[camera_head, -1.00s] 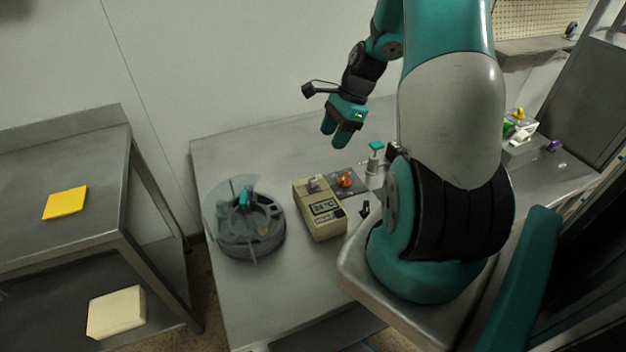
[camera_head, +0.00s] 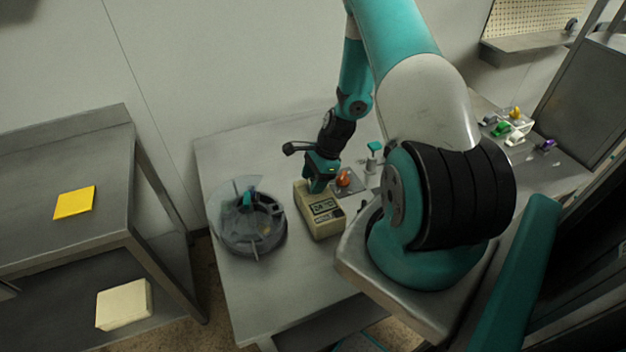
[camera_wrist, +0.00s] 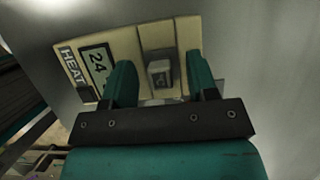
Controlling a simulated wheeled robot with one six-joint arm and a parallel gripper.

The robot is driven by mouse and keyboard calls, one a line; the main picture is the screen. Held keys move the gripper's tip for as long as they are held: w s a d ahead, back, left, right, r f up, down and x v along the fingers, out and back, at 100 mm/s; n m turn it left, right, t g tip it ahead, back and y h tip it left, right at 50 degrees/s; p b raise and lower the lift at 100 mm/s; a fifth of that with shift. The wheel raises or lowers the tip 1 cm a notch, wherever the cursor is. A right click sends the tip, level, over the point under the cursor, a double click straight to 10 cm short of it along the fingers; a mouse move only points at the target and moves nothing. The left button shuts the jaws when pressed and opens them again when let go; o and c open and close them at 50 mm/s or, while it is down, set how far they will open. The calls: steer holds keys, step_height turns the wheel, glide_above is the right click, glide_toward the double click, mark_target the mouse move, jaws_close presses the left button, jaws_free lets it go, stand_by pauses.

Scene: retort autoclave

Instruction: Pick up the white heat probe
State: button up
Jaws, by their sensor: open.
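A beige heat meter (camera_head: 319,221) with a dark display stands on the steel table. The wrist view shows it close up (camera_wrist: 128,42), with "HEAT" lettering and a lit "24". A small pale block-shaped piece (camera_wrist: 160,72), which looks like the heat probe, sits in the meter's grey recess. My gripper (camera_head: 318,188) is low over the far end of the meter. In the wrist view its teal fingers (camera_wrist: 162,82) are open, one on each side of the pale piece, with gaps visible. In the head view the gripper hides this piece.
A round grey rotor-like device (camera_head: 252,235) with a clear lid stands left of the meter. An orange knob (camera_head: 344,178) and a teal-topped post (camera_head: 373,158) are close on the right. The table's front left is clear.

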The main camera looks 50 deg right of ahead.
mark_target(313, 179)
steer(key=shift+f, duration=0.15)
jaws_close()
step_height(313, 179, up, 20)
steer(key=b, duration=0.2)
steer(key=shift+b, duration=0.4)
